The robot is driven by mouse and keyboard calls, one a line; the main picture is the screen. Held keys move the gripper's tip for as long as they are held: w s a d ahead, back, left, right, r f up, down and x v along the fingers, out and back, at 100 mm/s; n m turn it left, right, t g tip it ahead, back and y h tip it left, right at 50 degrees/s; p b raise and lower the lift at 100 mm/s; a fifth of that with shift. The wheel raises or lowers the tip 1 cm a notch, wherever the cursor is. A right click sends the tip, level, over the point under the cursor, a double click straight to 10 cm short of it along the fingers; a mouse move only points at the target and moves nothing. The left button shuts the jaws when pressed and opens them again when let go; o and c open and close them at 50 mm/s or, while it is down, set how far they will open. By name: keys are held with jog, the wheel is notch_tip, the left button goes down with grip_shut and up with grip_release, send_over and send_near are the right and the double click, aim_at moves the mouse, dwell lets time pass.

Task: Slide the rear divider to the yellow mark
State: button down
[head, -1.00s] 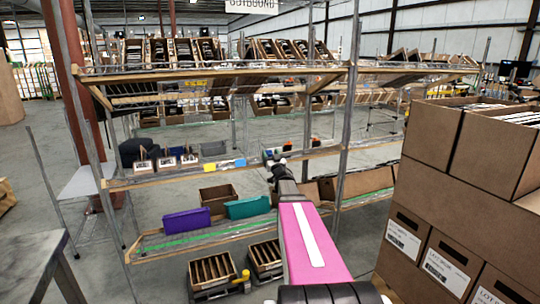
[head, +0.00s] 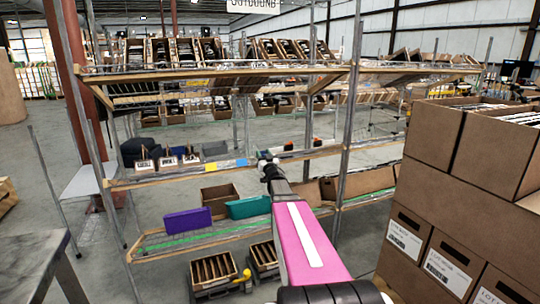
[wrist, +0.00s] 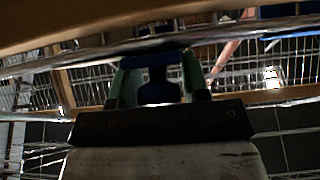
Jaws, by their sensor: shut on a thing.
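My gripper (head: 266,158) is at the front of the middle shelf, at the end of my arm. In the wrist view, its green fingers (wrist: 158,88) are closed on a dark blue piece (wrist: 158,80), which seems to be the divider's grip. The rest of the divider is hidden or too dark to tell. A yellow mark (head: 211,166) is on the shelf's front edge, left of my gripper. A light blue mark (head: 240,163) lies between it and my gripper.
Small labelled cartons (head: 167,160) and a grey bin (head: 214,149) stand left on the middle shelf (head: 150,180). The upper shelf holds tilted cartons (head: 185,50) above. Stacked brown cartons (head: 445,210) stand close on the right. Purple (head: 188,221) and teal (head: 249,207) panels are below.

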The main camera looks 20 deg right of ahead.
jog(key=a, duration=2.6)
jog(key=shift+s, duration=0.45)
jog(key=c, duration=0.8)
grip_release()
jog(key=shift+s+d, duration=0.1)
jog(key=shift+s, duration=0.05)
jog(key=v, duration=1)
jog(key=shift+s+f, duration=0.2)
